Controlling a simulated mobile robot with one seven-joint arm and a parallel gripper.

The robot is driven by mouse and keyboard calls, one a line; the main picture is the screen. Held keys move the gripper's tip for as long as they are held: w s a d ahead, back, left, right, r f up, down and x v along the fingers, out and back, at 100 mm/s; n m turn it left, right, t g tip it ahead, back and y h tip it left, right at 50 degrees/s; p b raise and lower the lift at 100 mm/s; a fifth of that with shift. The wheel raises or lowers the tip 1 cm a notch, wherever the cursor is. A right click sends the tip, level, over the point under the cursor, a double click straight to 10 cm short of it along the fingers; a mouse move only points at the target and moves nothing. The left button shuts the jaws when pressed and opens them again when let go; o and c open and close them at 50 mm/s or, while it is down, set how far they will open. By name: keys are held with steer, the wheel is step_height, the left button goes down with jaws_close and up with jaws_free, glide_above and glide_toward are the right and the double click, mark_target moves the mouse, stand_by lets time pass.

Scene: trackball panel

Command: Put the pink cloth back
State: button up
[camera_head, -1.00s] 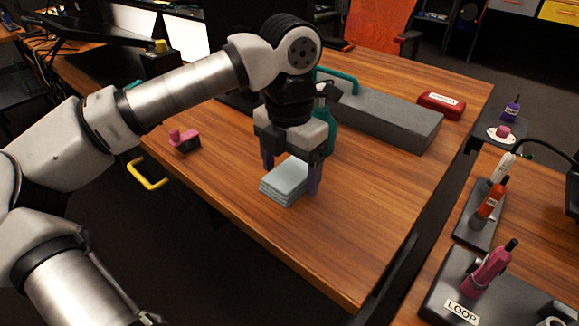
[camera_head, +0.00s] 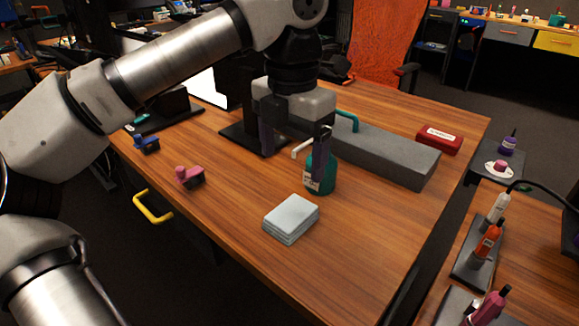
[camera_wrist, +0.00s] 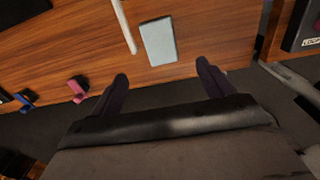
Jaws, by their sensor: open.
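A folded stack of pale blue-grey cloth (camera_head: 291,216) lies on the wooden table near its front edge. It also shows in the wrist view (camera_wrist: 158,41), just beyond my fingertips. I see no cloth that is clearly pink. My gripper (camera_head: 293,148) is open and empty, raised above the table and apart from the stack. In the wrist view its two dark fingers (camera_wrist: 162,72) are spread wide with nothing between them. A small pink item on a dark base (camera_head: 190,177) sits at the table's left edge.
A green bottle (camera_head: 320,176) with a pale nozzle stands behind the stack, close to my gripper. A long grey block (camera_head: 385,153) and a red case (camera_head: 439,138) lie behind it. The table's front right is clear.

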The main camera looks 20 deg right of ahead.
steer(key=shift+r, duration=0.3)
